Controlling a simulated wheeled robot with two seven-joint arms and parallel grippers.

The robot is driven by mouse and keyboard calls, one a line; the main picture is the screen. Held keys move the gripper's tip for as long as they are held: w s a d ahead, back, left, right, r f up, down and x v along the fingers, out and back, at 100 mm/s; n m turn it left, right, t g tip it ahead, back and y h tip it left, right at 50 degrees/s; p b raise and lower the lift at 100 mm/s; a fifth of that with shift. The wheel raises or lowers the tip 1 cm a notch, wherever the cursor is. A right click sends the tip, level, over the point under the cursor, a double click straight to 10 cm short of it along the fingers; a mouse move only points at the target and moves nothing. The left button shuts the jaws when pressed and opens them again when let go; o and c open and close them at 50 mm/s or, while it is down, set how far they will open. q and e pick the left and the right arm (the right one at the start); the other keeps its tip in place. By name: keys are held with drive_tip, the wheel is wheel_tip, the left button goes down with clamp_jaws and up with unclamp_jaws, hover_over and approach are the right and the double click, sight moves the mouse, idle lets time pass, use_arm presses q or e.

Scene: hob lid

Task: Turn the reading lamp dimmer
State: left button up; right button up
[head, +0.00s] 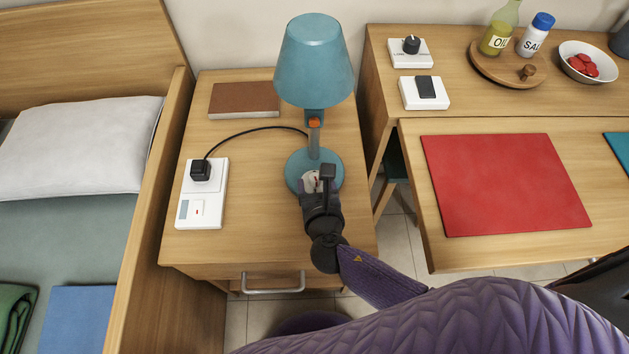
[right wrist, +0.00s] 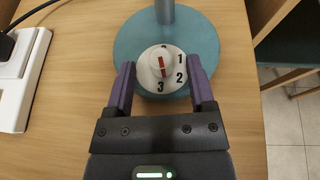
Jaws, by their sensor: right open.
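A teal reading lamp (head: 314,62) stands on the bedside cabinet. Its round base carries a white dimmer dial, seen in the right wrist view (right wrist: 161,66), with a raised knob and a red pointer line. The numbers 1, 2 and 3 show around the dial; the pointer stands nearly upright in that view. My right gripper (right wrist: 160,82) is open, its two purple fingers at the left and right of the dial, with gaps to the knob. In the head view my right gripper (head: 320,186) partly hides the dial. My left gripper is not in view.
A white socket strip (head: 211,210) with a black plug (head: 200,170) lies at the left of the cabinet; a black cable runs to the lamp. A brown book (head: 244,99) lies behind. A bed is at the left, a desk with a red mat (head: 505,185) at the right.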

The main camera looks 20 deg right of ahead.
drive_tip(key=shift+w+d+f, duration=0.1)
drive_tip(key=shift+w+f, duration=0.3)
drive_tip(key=shift+w, duration=0.45)
drive_tip(key=shift+r, duration=0.1)
drive_tip(key=shift+c, duration=0.3)
